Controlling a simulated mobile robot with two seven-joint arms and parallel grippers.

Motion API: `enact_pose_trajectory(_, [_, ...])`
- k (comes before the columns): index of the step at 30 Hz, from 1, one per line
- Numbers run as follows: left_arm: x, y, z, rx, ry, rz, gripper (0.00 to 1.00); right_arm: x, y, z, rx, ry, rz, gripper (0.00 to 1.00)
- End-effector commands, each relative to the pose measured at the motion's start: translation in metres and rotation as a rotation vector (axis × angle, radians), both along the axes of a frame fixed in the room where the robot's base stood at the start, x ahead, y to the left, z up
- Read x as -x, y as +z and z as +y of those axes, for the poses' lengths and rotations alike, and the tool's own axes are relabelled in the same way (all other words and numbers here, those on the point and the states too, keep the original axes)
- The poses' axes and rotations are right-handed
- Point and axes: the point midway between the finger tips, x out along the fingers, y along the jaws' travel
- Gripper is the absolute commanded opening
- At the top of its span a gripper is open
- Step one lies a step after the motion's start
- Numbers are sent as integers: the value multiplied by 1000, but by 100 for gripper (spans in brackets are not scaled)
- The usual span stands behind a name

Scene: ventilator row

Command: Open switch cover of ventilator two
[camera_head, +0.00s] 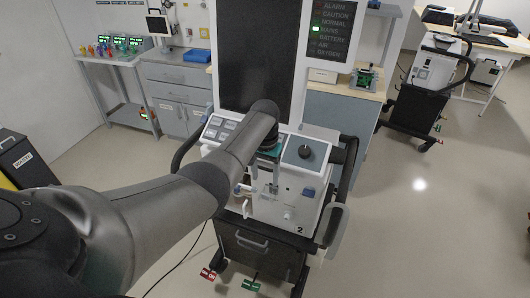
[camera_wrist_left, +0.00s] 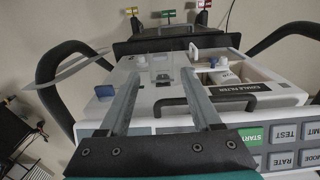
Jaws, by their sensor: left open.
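Ventilator two (camera_head: 290,212) stands in the middle of the head view, a white unit marked "2" on a dark cart. My left gripper (camera_head: 265,187) is over its front, pointing down; my own arm hides part of the panel. In the left wrist view the left gripper (camera_wrist_left: 160,78) is open, with two long grey fingers apart over the ventilator's top and front edge. A small pale fitting (camera_wrist_left: 161,62) shows between the fingertips, apart from both fingers as far as I can see. I cannot tell for sure whether it is the switch cover. My right gripper is not in view.
A dark screen (camera_head: 258,55) and an alarm panel (camera_head: 331,30) rise behind the ventilator. Black side handles (camera_head: 344,165) flank it. Another cart (camera_head: 417,100) stands at the back right, cabinets (camera_head: 178,95) at the back left. The floor at right is clear.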

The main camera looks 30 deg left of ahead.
Motion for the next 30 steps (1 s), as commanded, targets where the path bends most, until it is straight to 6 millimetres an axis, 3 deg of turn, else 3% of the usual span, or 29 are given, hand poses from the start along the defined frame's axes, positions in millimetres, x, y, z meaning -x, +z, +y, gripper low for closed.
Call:
enact_pose_trajectory(6, [0,42,0,0,-1,-2,65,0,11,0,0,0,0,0])
enact_pose_trajectory(12, [1,64,0,0,0,-1,65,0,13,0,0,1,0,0])
enact_pose_trajectory(30, [1,68,0,0,-1,1,65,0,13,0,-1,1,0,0])
